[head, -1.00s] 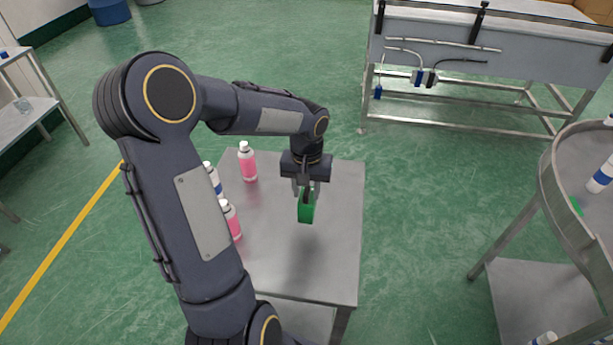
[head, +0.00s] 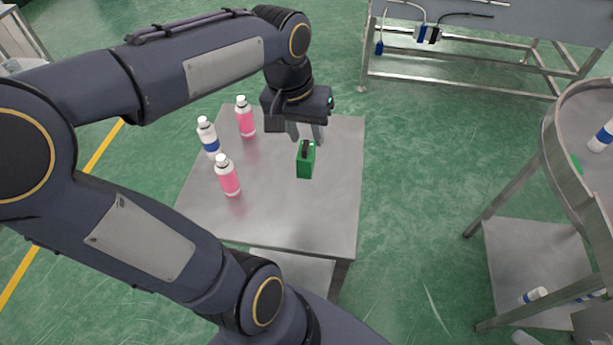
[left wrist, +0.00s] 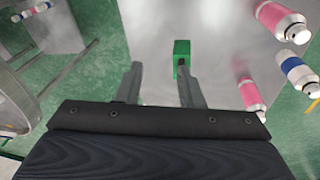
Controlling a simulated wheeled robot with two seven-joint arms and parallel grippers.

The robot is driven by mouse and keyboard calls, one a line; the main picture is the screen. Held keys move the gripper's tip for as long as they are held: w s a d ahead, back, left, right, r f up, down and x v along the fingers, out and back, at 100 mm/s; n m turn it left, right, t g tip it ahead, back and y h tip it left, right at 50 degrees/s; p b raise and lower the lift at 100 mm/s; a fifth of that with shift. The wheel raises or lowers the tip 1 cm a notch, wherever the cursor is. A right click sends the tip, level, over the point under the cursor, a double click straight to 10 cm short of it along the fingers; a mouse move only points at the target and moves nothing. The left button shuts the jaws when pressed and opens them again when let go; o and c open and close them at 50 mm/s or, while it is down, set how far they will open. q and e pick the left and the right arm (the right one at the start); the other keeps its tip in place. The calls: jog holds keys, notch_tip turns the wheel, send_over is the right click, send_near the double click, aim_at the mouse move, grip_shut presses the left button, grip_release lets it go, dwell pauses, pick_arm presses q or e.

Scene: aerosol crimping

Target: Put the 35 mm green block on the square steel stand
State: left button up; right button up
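The green block (head: 306,160) stands upright on the square steel stand (head: 275,215), right of the bottles. It has a dark mark or slot on its top. In the left wrist view the green block (left wrist: 181,52) stands just beyond the fingertips. My left gripper (head: 305,137) is open and empty, just behind and above the block in the head view. In the left wrist view its two fingers (left wrist: 160,70) are spread, with clear space between them. My right gripper is not in view.
Several spray bottles stand on the stand's left part: two pink ones (head: 228,178) (head: 245,118) and a white one with a blue band (head: 208,136). A round steel table (head: 555,150) is at right. A steel bench (head: 480,75) stands behind.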

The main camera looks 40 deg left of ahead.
pick_arm(q)
jog(key=s+d+f+m+t+h, duration=0.2)
jog(key=s+d+f+t+h, duration=0.1)
jog(key=s+d, duration=0.5)
jog(key=shift+s+f+t, duration=0.3)
jog(key=shift+s+f, duration=0.35)
jog(key=shift+s, duration=0.4)
